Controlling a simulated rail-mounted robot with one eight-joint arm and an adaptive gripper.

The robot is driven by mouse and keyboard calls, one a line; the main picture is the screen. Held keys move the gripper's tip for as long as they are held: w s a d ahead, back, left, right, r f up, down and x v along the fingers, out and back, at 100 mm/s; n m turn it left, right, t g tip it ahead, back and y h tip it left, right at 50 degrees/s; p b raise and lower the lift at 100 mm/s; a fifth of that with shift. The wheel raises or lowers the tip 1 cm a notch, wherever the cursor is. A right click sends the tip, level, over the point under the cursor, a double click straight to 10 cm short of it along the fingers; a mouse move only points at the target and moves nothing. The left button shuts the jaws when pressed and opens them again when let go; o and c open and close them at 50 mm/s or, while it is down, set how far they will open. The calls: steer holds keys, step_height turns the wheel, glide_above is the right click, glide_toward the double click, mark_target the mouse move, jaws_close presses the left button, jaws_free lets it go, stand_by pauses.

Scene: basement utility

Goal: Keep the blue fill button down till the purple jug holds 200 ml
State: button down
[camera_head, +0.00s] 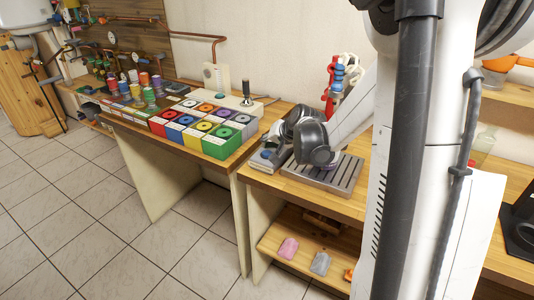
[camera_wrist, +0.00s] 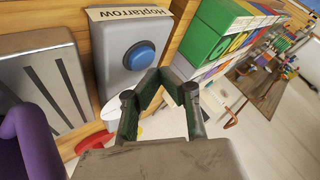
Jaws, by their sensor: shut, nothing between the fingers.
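In the wrist view the blue button (camera_wrist: 139,54) is a round knob on a grey box (camera_wrist: 112,72) with a label reading "Hoplarrow". My gripper (camera_wrist: 160,79) is shut and empty, its tips just below and right of the button in the picture. I cannot tell whether they touch it. Part of the purple jug (camera_wrist: 32,140) shows at the lower left, in front of the slotted grey tray (camera_wrist: 84,108). Its fill level and any marks are hidden.
Several colored cups stand farther left. A red and blue fixture (camera_head: 340,82) rises behind the tray. Pink (camera_head: 288,248) and grey (camera_head: 321,263) items lie on the shelf below.

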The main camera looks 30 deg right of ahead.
mark_target(268, 153)
steer(key=shift+f+b, duration=0.4)
steer(key=shift+f+b, duration=0.45)
stand_by(0.7)
steer(key=shift+r, duration=0.1)
stand_by(4.8)
steer(key=shift+r+p, duration=0.55)
steer(key=shift+r, duration=0.3)
steer(key=shift+r+p, duration=1.5)
steer(key=shift+r, duration=0.95)
